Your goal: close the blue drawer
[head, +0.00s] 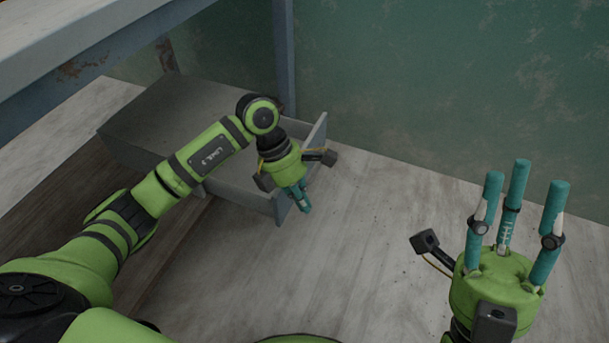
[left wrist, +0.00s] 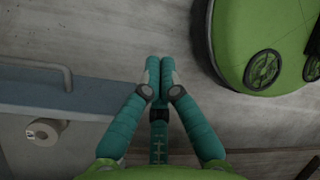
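The blue-grey drawer (head: 240,196) stands pulled out of a low grey cabinet (head: 150,118) under the bench. Its front panel (head: 318,135) faces right. In the left wrist view the drawer's blue front (left wrist: 60,94) with a grey bar handle (left wrist: 66,78) lies left of my fingers. My left gripper (head: 304,204) is at the near end of the front panel, fingers pointing down; I cannot tell whether it touches. Its fingertips (left wrist: 160,64) are together with nothing seen between them. My left arm hides part of the drawer. My right gripper (head: 523,180) is raised, empty, fingers spread.
A roll (left wrist: 43,131) lies inside the drawer. The bench (head: 75,35) with its blue leg (head: 285,60) stands over the cabinet. A green wall (head: 450,90) is behind. The plank floor (head: 390,210) to the right of the drawer is clear.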

